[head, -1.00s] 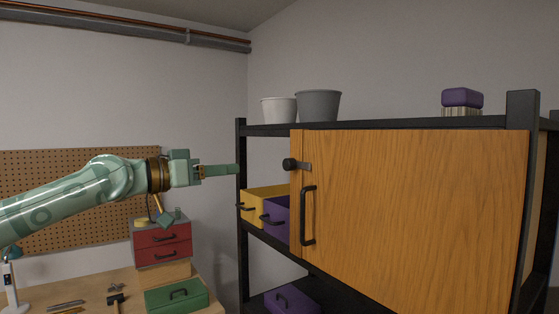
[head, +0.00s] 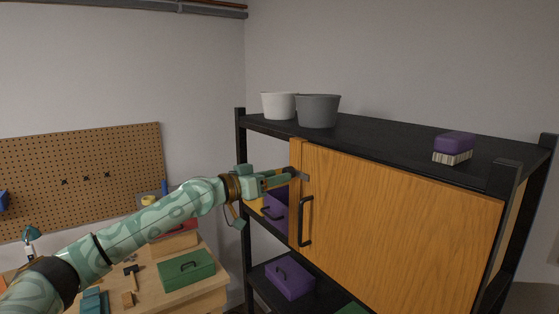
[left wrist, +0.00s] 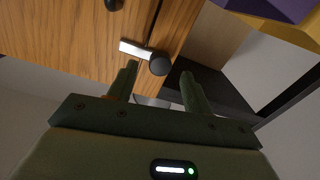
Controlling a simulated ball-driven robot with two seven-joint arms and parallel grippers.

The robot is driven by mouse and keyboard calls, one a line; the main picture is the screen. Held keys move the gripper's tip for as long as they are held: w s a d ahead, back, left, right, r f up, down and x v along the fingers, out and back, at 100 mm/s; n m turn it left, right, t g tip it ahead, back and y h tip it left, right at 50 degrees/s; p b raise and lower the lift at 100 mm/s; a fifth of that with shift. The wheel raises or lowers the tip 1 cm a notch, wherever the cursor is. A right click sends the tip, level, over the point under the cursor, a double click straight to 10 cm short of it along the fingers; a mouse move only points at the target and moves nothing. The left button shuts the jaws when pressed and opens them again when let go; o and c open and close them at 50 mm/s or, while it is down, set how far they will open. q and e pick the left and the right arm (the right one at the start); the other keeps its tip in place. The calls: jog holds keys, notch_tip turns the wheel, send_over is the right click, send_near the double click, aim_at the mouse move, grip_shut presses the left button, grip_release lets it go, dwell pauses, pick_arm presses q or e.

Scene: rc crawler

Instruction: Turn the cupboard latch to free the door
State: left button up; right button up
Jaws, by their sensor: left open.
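The orange wooden cupboard door (head: 400,220) has a black bar handle (head: 305,222) and looks shut. The latch (head: 304,176) sits above the handle near the door's left edge, partly hidden by my gripper in the head view. In the left wrist view the latch is a light metal bar (left wrist: 133,49) with a round black knob (left wrist: 159,64). My left gripper (head: 292,175) is open at the latch. In the left wrist view its fingertips (left wrist: 159,70) are on either side of the knob; I cannot tell whether they touch it. My right gripper is not in view.
The black shelf frame (head: 400,140) carries a white pot (head: 279,105), a grey pot (head: 318,111) and a purple-topped brush (head: 454,146). A purple drawer box (head: 290,278) is on the lower shelf. A workbench with a green box (head: 186,268) stands at the left.

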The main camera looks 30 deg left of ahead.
aim_at(295, 175)
pick_arm(q)
jog(key=shift+x, duration=1.1)
jog(key=shift+c, duration=0.3)
jog(key=c, duration=0.9)
